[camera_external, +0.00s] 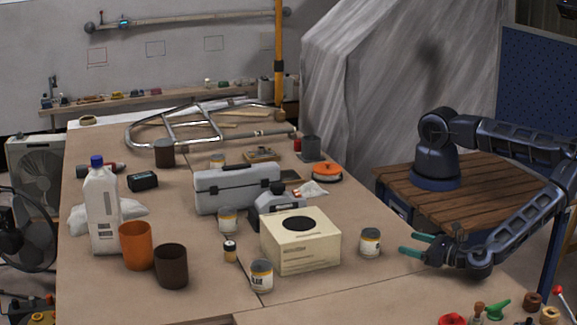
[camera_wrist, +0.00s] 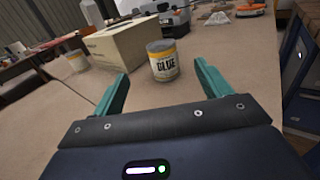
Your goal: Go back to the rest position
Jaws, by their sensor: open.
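My gripper (camera_external: 418,244) is at the right side of the table in the external view, low over the table top, with its green fingers pointing left. It is open and empty; the two fingers also show spread apart in the wrist view (camera_wrist: 166,88). A glue can (camera_external: 370,242) stands upright on the table just left of the fingertips. In the wrist view the glue can (camera_wrist: 162,60) is ahead of the gap between the fingers, apart from both. My arm reaches from its base on a wooden bench (camera_external: 400,186).
A cream box (camera_external: 300,252) stands left of the glue can. Behind are a grey toolbox (camera_external: 236,188) and an orange spool (camera_external: 327,172). Cups, a white bottle (camera_external: 102,215) and more cans are further left. Small coloured items lie at the front right.

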